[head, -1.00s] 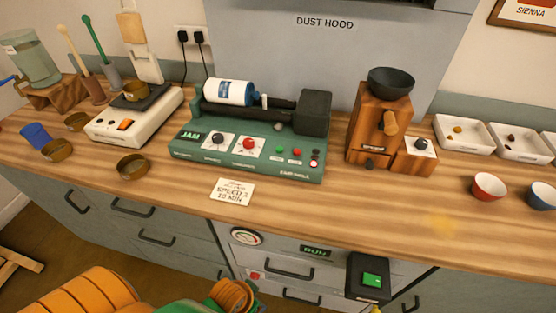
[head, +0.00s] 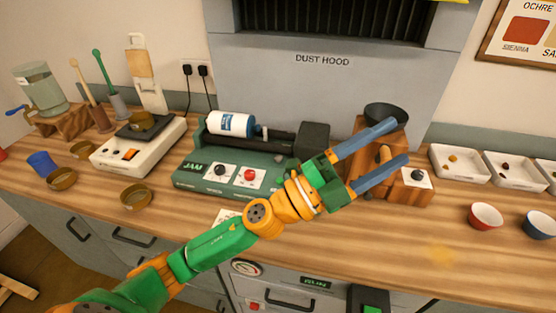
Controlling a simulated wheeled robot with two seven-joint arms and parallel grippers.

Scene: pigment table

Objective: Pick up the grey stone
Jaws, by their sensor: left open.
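A small dark grey lump (head: 418,174), which looks like the grey stone, sits on the white inside of a small wooden drawer (head: 407,192) at the foot of the wooden mill. It is too small to be sure that it is a stone and not a knob. My left gripper (head: 401,141) is open and empty, its two blue-grey fingers spread and pointing right. In the picture they cross in front of the wooden mill (head: 362,135), above and left of the lump. The fingers hide part of the mill and its handle. My right gripper is out of view.
A dark bowl (head: 386,113) tops the mill. A green jar roller (head: 200,178) with a white jar stands left of it, partly behind my arm. White trays (head: 459,178) with small lumps and a red bowl (head: 485,216) are at right. The front counter is mostly clear.

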